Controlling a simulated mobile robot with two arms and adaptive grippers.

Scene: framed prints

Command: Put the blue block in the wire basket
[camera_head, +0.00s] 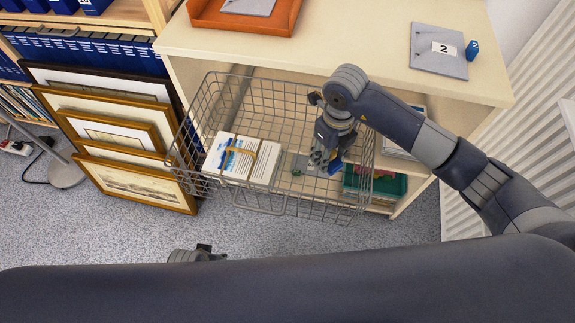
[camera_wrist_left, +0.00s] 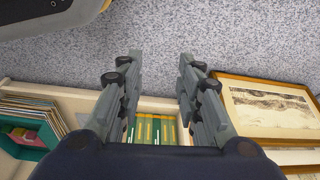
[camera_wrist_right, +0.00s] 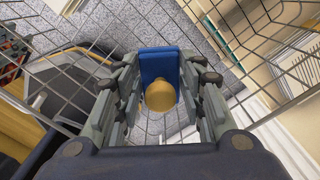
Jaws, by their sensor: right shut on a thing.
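The wire basket (camera_head: 228,195) is pulled out from under the desk, over the floor. My right gripper (camera_head: 328,163) reaches down into its right part, fingers pointing at the basket floor. It is shut on the blue block (camera_head: 336,170). In the right wrist view the blue block (camera_wrist_right: 159,66), with a round gold knob, sits between the fingers, with wire mesh around it. I cannot tell whether the block touches the basket floor. My left gripper (camera_wrist_left: 157,75) is open and empty above the floor; in the head view only a part shows at the bottom.
A banded stack of cards (camera_head: 243,160) lies in the basket's left part. A blue piece marked 2 (camera_head: 472,50) stands beside a grey plate (camera_head: 439,50) on the desk. An orange tray (camera_head: 245,18) is at the back. Framed prints (camera_head: 130,135) lean left; a green tray (camera_head: 375,183) sits right.

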